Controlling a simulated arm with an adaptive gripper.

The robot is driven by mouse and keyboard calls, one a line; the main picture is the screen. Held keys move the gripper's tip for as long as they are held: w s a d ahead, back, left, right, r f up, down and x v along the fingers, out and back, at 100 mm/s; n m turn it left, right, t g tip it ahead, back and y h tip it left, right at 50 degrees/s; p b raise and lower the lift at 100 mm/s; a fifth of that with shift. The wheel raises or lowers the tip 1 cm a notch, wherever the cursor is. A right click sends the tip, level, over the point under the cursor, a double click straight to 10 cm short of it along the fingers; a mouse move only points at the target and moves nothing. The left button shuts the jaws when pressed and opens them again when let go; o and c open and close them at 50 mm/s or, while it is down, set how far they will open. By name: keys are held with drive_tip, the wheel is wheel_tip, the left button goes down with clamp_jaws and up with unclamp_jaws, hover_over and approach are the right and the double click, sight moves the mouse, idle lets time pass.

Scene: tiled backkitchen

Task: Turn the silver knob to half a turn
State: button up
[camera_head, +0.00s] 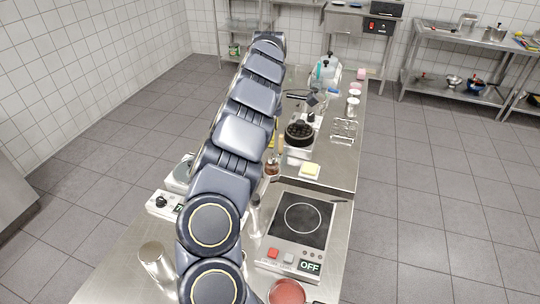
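No silver knob can be made out with certainty. A hot plate (302,217) with a black top stands at the front right of the steel bench. Its front panel has a red button (273,253), small grey round controls (288,256) and a display (310,266) reading OFF. A white device on the left, partly behind my arm, has a dark knob (161,202) and a partly covered display. My arm reaches from the bottom centre toward the back of the bench. My gripper cannot be made out; the arm's far end hides what lies beyond it.
A round black item (299,132), a yellow pad (310,170) and a wire rack (344,130) stand along the bench (340,178). A metal cylinder (152,254) is front left, a red-topped round item (287,292) front right. Tiled floor lies open to the right.

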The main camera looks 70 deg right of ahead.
sight(273, 156)
drive_tip(key=shift+s+d+f, duration=0.15)
drive_tip(key=shift+s+f, duration=0.1)
wheel_tip(273, 156, down, 8)
drive_tip(key=shift+r, duration=0.25)
clamp_jaws()
